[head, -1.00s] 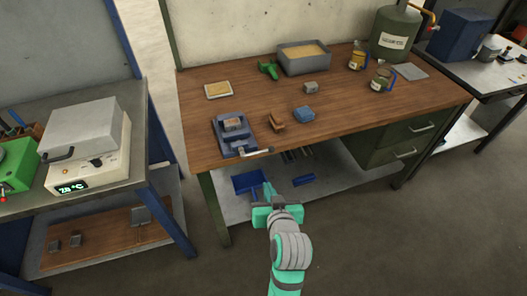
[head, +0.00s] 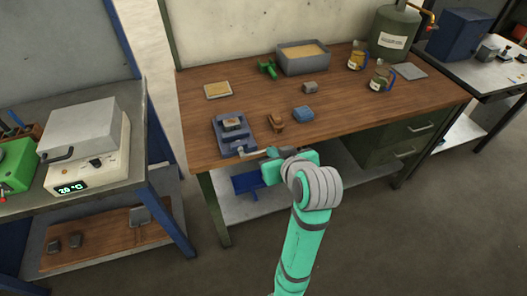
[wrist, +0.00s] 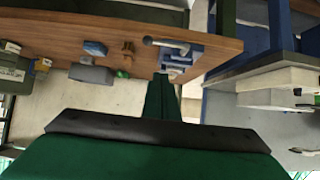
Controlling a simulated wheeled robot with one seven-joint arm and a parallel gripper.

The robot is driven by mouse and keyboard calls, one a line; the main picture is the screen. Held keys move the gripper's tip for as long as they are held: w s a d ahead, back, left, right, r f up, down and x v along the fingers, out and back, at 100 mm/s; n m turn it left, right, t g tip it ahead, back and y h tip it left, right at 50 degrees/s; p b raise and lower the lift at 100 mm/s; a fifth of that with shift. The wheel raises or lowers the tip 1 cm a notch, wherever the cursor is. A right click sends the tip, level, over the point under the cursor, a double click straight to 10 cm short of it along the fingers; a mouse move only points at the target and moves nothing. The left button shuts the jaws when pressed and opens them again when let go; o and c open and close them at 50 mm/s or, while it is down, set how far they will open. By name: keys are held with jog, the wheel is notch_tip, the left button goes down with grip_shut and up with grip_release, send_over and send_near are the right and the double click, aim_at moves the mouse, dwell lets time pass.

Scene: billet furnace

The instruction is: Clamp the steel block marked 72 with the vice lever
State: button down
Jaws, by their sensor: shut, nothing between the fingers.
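The blue-grey vice (head: 234,141) is at the front left of the wooden bench, with a steel block (head: 232,124) in it. No number on the block is readable. The vice lever (head: 248,153) sticks out to the right at the bench's front edge; its pale handle also shows in the wrist view (wrist: 166,43). My gripper (head: 270,153) is shut and empty, just right of the lever's end in the head view. In the wrist view my closed fingers (wrist: 162,78) point towards the vice and lever. Whether they touch the lever cannot be told.
A brown wooden piece (head: 275,122) and a blue block (head: 304,114) lie right of the vice. A small grey block (head: 310,88), a sand tray (head: 304,58) and jars stand farther back. A furnace (head: 82,135) is on the left table. The floor in front is clear.

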send_over(263, 152)
jog(key=s, duration=0.4)
notch_tip(263, 152, down, 6)
jog(key=r, duration=0.1)
jog(key=shift+w+f, duration=0.25)
jog(key=shift+f, duration=0.5)
jog(key=shift+w+f, duration=0.25)
jog(key=shift+f, duration=0.55)
jog(key=shift+w+f, duration=0.25)
jog(key=shift+f, duration=0.5)
